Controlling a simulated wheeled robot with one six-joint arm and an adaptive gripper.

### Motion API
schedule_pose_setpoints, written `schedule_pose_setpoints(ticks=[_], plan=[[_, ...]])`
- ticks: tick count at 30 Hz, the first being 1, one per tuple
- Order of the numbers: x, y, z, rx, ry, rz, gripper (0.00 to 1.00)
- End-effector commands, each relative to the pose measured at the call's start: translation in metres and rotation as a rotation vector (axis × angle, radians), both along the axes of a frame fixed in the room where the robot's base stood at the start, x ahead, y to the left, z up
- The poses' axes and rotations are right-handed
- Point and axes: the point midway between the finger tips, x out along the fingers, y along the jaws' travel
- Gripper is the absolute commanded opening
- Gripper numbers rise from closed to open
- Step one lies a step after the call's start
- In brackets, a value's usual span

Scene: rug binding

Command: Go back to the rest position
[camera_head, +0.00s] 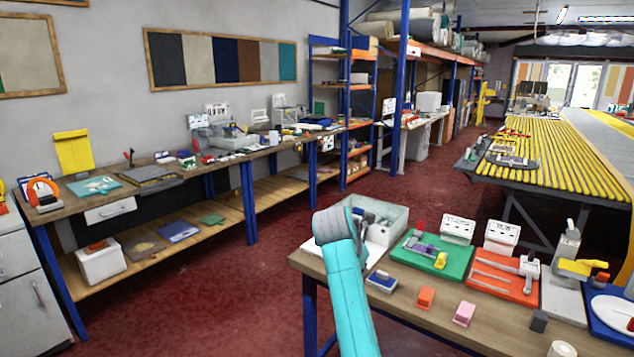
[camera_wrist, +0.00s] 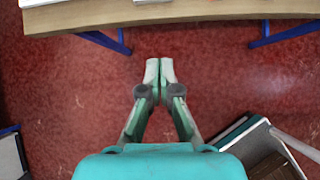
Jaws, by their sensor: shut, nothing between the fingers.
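My gripper (camera_wrist: 159,72) shows in the wrist view with its two fingers together and nothing between them. It hangs over the red floor (camera_wrist: 230,80), in front of the edge of a wooden table (camera_wrist: 180,12). In the head view my teal arm rises from the bottom middle, in front of the near workbench (camera_head: 420,301). The gripper itself is hidden in the head view.
The near workbench holds a grey bin (camera_head: 385,219), a green board (camera_head: 430,256), a red board (camera_head: 495,278), and orange (camera_head: 426,297) and pink (camera_head: 464,313) blocks. A long workbench (camera_head: 150,190) lines the left wall. Red floor (camera_head: 240,290) between them is clear.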

Motion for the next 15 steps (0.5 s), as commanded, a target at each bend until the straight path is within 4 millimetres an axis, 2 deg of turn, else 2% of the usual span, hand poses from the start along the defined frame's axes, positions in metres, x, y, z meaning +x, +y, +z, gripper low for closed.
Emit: schedule_pose_setpoints(ticks=[8,11,15], plan=[[-0.007,-0.006,-0.043,0.043,-0.051,-0.047,0.0],[-0.012,-0.009,-0.064,0.067,-0.078,-0.07,0.0],[-0.024,-0.015,-0.103,0.116,-0.126,-0.115,0.0]])
